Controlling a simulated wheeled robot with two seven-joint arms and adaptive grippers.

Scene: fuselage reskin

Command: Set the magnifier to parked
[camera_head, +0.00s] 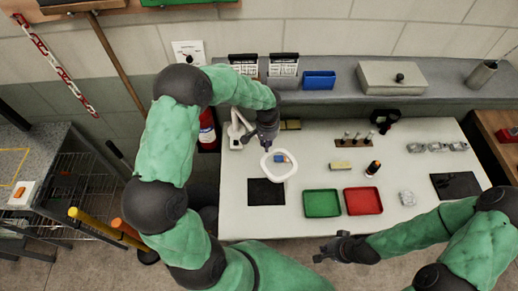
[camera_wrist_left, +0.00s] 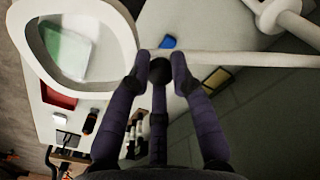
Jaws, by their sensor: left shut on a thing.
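The magnifier is a white lens ring (camera_head: 278,165) on a white jointed arm, whose base (camera_head: 236,142) stands at the table's back left corner. My left gripper (camera_head: 267,144) is at the back edge of the ring. In the left wrist view the ring (camera_wrist_left: 128,25) is at the upper left, and the left fingers (camera_wrist_left: 165,68) are shut on the white bar beside it. My right gripper (camera_head: 326,252) is empty in front of the table; its finger opening is too small to tell.
A black mat (camera_head: 266,192), a green tray (camera_head: 321,203) and a red tray (camera_head: 363,200) lie along the table's front. A blue bin (camera_head: 319,80) and a grey box (camera_head: 392,78) stand on the back shelf. Small tools stand at the table's middle back.

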